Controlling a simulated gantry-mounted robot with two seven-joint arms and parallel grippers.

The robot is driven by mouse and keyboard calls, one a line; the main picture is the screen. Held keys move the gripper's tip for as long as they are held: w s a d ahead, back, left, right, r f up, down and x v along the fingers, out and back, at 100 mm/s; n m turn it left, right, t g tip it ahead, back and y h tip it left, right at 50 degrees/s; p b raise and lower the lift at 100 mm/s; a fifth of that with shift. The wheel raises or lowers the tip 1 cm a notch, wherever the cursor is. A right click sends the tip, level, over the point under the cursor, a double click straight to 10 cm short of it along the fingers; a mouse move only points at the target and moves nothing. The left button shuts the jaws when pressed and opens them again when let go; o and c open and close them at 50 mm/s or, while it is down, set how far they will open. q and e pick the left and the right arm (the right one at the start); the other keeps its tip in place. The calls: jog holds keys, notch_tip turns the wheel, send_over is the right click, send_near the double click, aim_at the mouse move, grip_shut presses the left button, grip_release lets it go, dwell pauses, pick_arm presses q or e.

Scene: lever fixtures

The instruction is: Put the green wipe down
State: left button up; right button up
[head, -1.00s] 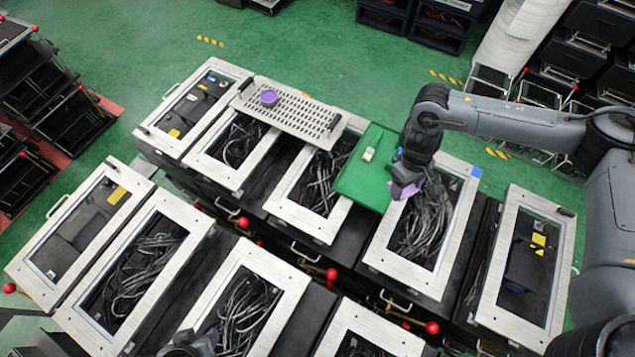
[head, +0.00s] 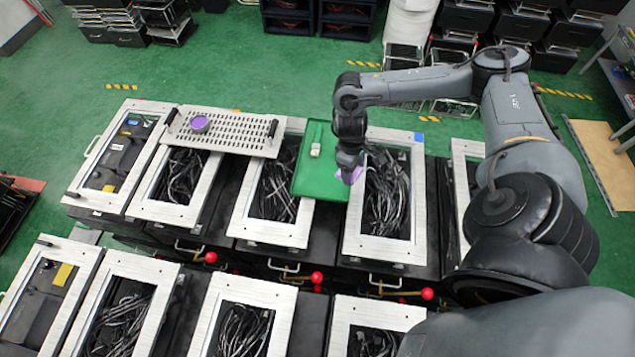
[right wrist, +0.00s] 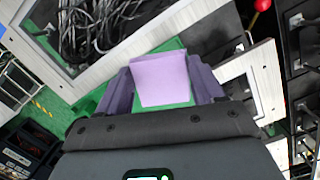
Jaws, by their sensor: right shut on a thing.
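My right gripper (head: 352,174) is over the left edge of a pale-framed fixture, just right of the green tray (head: 306,184). It is shut on a flat lilac piece, which also shows in the right wrist view (right wrist: 160,78) between the purple fingers. Green shows around the lilac piece there; I cannot tell if it is a wipe or a surface behind. I see no clearly green wipe in the grip. The tray holds a small white block (head: 315,150) and a light green strip (head: 318,131). My left gripper is not in view.
A perforated metal plate (head: 235,135) with a purple disc (head: 199,123) lies across fixtures left of the tray. Framed fixtures with dark cables (head: 384,195) stand in two rows. Red ball-ended levers (head: 427,293) stick out between the rows.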

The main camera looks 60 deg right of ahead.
jog(key=shift+s+d+f, duration=0.25)
jog(key=shift+s+f, duration=0.2)
jog(key=shift+s, duration=0.2)
jog(key=shift+f, duration=0.25)
send_over(323, 184)
jog(key=f, duration=0.7)
jog(key=shift+w, duration=0.25)
jog(key=shift+f, duration=2)
jog(key=shift+f, duration=0.1)
jog(key=o, duration=0.7)
